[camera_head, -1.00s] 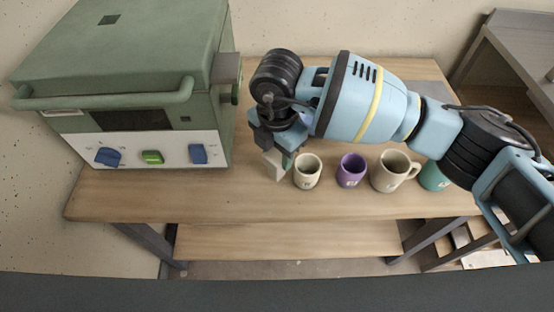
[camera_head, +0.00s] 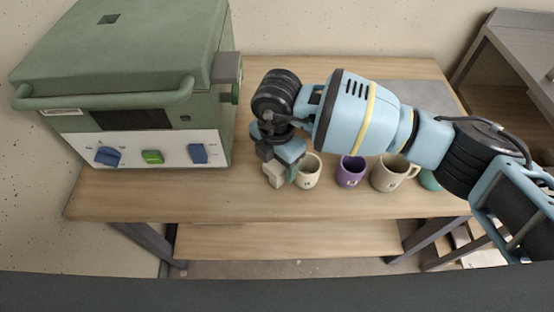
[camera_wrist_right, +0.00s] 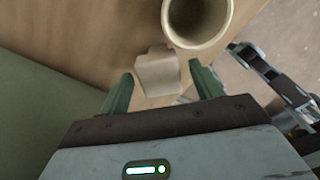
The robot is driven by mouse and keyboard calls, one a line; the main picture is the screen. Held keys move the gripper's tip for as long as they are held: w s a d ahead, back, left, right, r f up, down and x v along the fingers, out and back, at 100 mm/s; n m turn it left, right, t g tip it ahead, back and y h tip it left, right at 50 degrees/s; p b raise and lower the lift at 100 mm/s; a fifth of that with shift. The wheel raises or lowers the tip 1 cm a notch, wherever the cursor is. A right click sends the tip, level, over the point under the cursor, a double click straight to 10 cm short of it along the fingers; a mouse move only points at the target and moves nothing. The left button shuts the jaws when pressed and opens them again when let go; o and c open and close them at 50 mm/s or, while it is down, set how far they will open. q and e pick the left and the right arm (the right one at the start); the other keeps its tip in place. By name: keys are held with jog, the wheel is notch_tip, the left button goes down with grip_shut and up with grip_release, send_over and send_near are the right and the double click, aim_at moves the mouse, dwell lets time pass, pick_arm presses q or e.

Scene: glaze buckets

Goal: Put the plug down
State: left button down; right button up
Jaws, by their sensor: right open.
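The plug is a small cream block (camera_head: 273,175) at the left of the cream mug on the table. In the right wrist view the plug (camera_wrist_right: 158,73) lies between and just beyond the fingertips, with a gap visible on each side. My right gripper (camera_head: 281,165) is open around it, pointing down, and its green fingers also show in the right wrist view (camera_wrist_right: 162,76). The plug appears to rest on the tabletop, but its underside is hidden. My left gripper is not in view.
A cream mug (camera_head: 308,172) stands close beside the plug. A purple mug (camera_head: 351,172), a larger beige mug (camera_head: 392,173) and a partly hidden teal mug (camera_head: 429,181) stand to the right. A green kiln-like machine (camera_head: 130,75) fills the left of the table (camera_head: 190,203). The front strip is clear.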

jog(key=shift+r, duration=0.1)
notch_tip(320, 180, up, 12)
jog(key=shift+p, duration=0.35)
dwell(0.4)
